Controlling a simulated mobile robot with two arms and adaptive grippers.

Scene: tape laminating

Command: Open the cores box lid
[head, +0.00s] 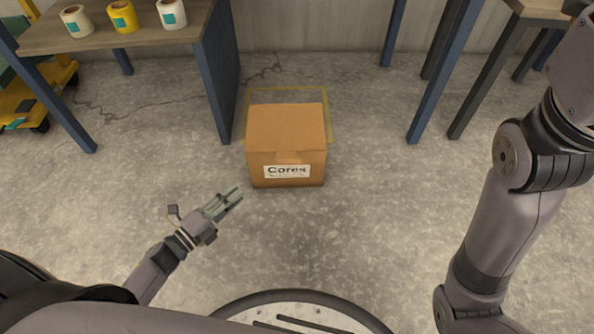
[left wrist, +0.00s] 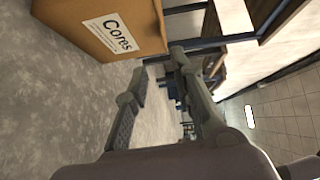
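The brown cardboard cores box (head: 257,170) stands on the floor in the middle of the head view, with a white "Cores" label on its front. Its lid (head: 285,126) lies flat and closed on top, with a small tab at the front edge. The box (left wrist: 85,22) also shows, turned sideways, at the top left of the left wrist view. My left gripper (head: 236,196) is low, in front and to the left of the box, apart from it and empty. Its fingers (left wrist: 160,72) are spread in the left wrist view. My right gripper is out of view.
A yellow outline (head: 330,115) marks the floor around the box. A table (head: 100,38) with several tape rolls (head: 122,17) stands at the back left, its blue leg panel near the box. Blue table legs (head: 432,90) stand at the back right. The floor before the box is clear.

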